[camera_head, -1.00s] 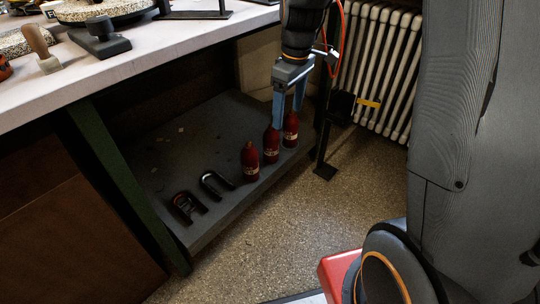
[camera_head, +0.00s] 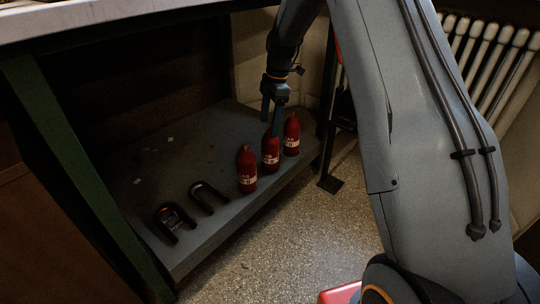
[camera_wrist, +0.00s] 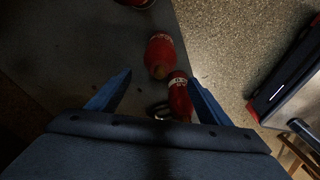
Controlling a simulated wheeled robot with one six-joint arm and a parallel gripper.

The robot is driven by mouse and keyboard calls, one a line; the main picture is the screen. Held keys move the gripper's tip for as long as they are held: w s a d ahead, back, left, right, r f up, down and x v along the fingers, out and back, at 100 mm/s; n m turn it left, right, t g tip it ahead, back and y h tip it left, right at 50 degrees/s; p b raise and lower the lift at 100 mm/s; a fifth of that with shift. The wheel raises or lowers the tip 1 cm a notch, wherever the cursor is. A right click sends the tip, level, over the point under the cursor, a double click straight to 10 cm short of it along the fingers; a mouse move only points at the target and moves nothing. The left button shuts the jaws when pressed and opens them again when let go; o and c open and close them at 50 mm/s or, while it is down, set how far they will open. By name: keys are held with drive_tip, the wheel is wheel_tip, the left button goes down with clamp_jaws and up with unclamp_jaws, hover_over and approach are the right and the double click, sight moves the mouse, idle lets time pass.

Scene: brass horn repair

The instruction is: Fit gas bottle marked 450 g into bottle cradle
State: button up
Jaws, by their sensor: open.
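Three red bottles with pale label bands stand in a row along the shelf's front edge in the head view: a left one (camera_head: 247,170), a middle one (camera_head: 271,156) and a right one (camera_head: 291,136). Their weight marks are too small to read. Two dark U-shaped cradles, a nearer one (camera_head: 174,222) and a farther one (camera_head: 208,197), lie left of the bottles; both look empty. My gripper (camera_head: 270,124) points down, open and empty, at the middle bottle's top. In the wrist view, two bottles (camera_wrist: 160,57) (camera_wrist: 179,97) show between the spread fingers (camera_wrist: 158,92).
The low grey shelf (camera_head: 213,150) has free room behind the bottles. A bench top (camera_head: 110,18) overhangs it, with a green leg (camera_head: 75,160) at left. A dark stand (camera_head: 329,182) rises right of the bottles; a radiator (camera_head: 490,60) is farther right.

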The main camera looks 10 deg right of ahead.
sight(269, 137)
drive_tip(key=shift+w+a+f+b, duration=0.1)
drive_tip(key=shift+f+b, duration=2.05)
drive_tip(key=shift+f, duration=1.5)
drive_tip(key=shift+c, duration=0.4)
drive_tip(key=shift+r, duration=0.1)
clamp_jaws()
